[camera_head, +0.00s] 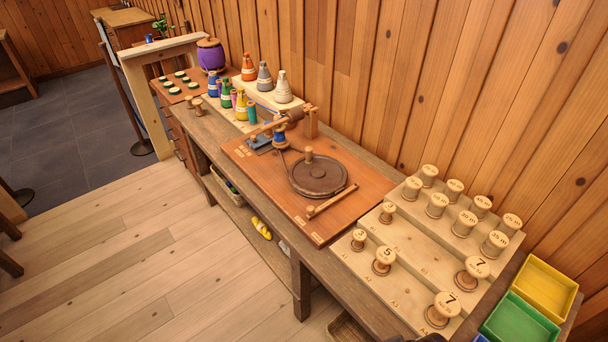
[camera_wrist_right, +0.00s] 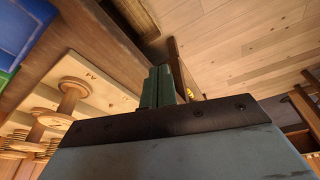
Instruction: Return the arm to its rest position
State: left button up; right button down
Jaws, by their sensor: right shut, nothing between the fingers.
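My right gripper (camera_wrist_right: 162,86) shows in the right wrist view, its two green fingers together with nothing between them. It is beside the workbench, near the wooden spool board (camera_wrist_right: 105,93) and apart from the spools. A wooden spool (camera_wrist_right: 73,88) stands on that board to the left of the fingers. In the head view neither gripper shows clearly; a small dark shape at the bottom edge is too cut off to tell. My left gripper is not in view.
The bench holds a stepped spool board (camera_head: 420,250) with several spools, a winding board (camera_head: 250,165) with a round turntable (camera_head: 318,178), and several colored thread cones. A yellow tray (camera_head: 545,285) and green tray (camera_head: 518,322) stand at the right end. The floor (camera_head: 150,265) left of the bench is clear.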

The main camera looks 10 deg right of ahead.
jog(key=s+f+g+b, duration=0.1)
jog(key=s+f+b, duration=0.2)
jog(key=f, duration=0.9)
jog(key=s+f+b, duration=0.3)
jog(key=s+f, duration=0.1)
jog(key=f, duration=0.8)
jog(key=s+d+f+b, duration=0.1)
jog(key=s+f+b, duration=0.1)
jog(key=s+f, duration=0.4)
jog(key=s+d+f+g+b, duration=0.1)
jog(key=s+d+f+b, duration=0.1)
jog(key=s+f, duration=0.4)
notch_tip(320, 180, down, 2)
jog(key=shift+s+d+f+b, duration=0.15)
jog(key=shift+s+b, duration=0.05)
jog(key=shift+b, duration=0.4)
